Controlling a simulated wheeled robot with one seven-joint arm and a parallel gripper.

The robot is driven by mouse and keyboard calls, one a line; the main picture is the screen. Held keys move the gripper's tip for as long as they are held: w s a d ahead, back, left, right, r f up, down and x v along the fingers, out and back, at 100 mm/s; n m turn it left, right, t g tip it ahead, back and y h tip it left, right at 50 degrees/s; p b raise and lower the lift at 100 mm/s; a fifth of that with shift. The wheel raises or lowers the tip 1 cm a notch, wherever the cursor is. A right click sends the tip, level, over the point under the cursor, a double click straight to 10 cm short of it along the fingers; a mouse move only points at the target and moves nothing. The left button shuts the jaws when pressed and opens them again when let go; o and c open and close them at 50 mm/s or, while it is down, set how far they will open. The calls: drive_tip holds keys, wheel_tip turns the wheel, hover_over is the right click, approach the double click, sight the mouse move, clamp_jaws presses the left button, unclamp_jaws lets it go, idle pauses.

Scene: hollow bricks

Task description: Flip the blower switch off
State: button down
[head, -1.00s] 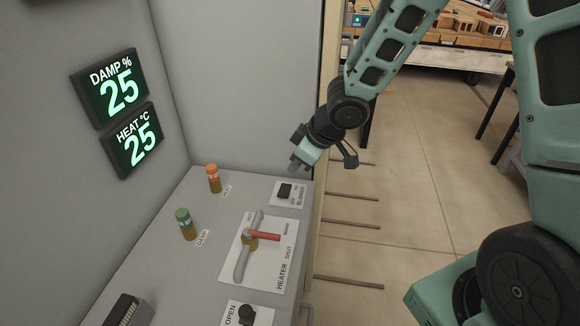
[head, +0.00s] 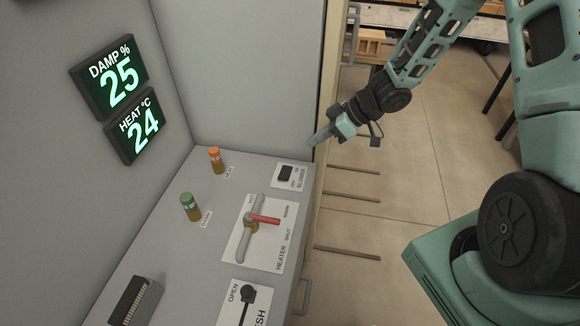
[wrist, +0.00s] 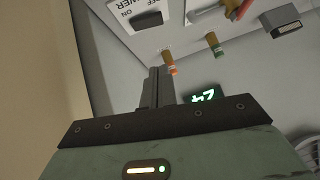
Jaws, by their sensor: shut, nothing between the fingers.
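The blower switch (head: 286,172) is a small black rocker on a white plate at the far right corner of the grey console top. In the wrist view the switch (wrist: 146,19) is at the top, with OFF and ON printed beside it. Which way it is tipped I cannot tell. My gripper (head: 313,142) is shut and empty, above and to the right of the switch plate in the head view, apart from it. Its closed fingers (wrist: 157,78) point toward the console in the wrist view.
Orange-topped (head: 216,160) and green-topped (head: 190,207) pegs stand to the left. Wall displays read damp 25 (head: 110,78) and heat 24 (head: 138,127). Open floor lies right of the console.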

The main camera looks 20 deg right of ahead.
approach(280, 174)
drive_tip(key=a, duration=0.1)
drive_tip(key=w+a, duration=0.2)
drive_tip(key=shift+r, duration=0.35)
drive_tip(key=f, duration=0.1)
drive_tip(key=a+f+p, duration=0.1)
drive_tip(key=f, duration=0.1)
drive_tip(key=shift+s+f, duration=0.1)
drive_tip(key=shift+f, duration=0.05)
drive_tip(key=shift+f+p, duration=0.3)
drive_tip(key=shift+f, duration=0.4)
